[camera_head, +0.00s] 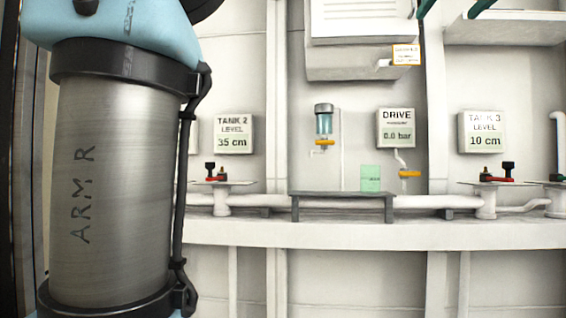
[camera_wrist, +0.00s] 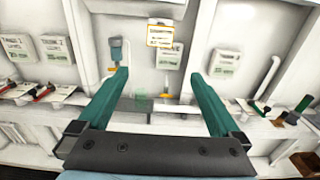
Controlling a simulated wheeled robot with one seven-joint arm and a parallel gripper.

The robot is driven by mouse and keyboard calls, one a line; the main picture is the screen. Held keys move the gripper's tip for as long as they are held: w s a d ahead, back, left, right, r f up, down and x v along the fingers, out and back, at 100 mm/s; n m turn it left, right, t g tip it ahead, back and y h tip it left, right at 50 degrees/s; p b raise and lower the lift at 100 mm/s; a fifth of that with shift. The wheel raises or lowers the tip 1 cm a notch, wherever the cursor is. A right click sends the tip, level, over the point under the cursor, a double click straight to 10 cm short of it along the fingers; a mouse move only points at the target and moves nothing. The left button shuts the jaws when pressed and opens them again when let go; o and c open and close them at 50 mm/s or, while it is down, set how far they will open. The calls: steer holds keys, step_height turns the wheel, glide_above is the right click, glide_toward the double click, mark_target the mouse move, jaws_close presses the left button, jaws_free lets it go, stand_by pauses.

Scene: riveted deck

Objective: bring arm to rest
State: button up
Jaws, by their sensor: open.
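My gripper (camera_wrist: 160,98) shows in the wrist view with its two teal fingers spread apart and nothing between them. It faces the wall of gauges from a distance and touches nothing that I can see. In the head view my arm, a metal cylinder marked "ARM R" with a blue joint above it, fills the left side. Two teal tips show at the top edge of the head view, but most of the gripper is out of that frame.
A ledge (camera_head: 400,235) with pipes runs along the wall. A small dark bench (camera_head: 340,194) holds a green translucent block (camera_head: 370,178). Displays read Tank 2 (camera_head: 233,134) 35 cm, Drive (camera_head: 397,128) 0.0 bar and Tank 3 (camera_head: 486,132) 10 cm. Red-handled valves (camera_head: 497,175) stand on the ledge.

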steer(key=w+a+f+n+g+y, duration=0.1)
steer(key=w+f+n+g, duration=0.1)
steer(key=w+f, duration=0.5)
steer(key=w+a+f+n+g+y, duration=0.1)
steer(key=w+a+f+n+g, duration=0.2)
steer(key=f, duration=0.9)
steer(key=w+a+f+n+g+y, duration=0.1)
steer(key=w+a+f+n+g, duration=0.3)
steer(key=f, duration=0.6)
steer(key=w+a+f+n+g+y, duration=0.15)
steer(key=a+f+n, duration=0.25)
steer(key=a+f, duration=0.45)
steer(key=s+a+f+n+g+h, duration=0.1)
steer(key=s+a+f+n+g, duration=0.3)
steer(key=a+f+n, duration=0.65)
steer(key=s+a+f+n+g+h, duration=0.2)
steer(key=s+a+f+n, duration=0.5)
steer(key=f+n, duration=0.65)
step_height(320, 180, up, 12)
steer(key=a+p, duration=0.1)
steer(key=p, duration=1.1)
steer(key=shift+w+m+p, duration=0.3)
steer(key=shift+w+m, duration=0.1)
steer(key=shift+w, duration=0.05)
steer(key=shift+f+y, duration=0.1)
steer(key=shift+y, duration=0.15)
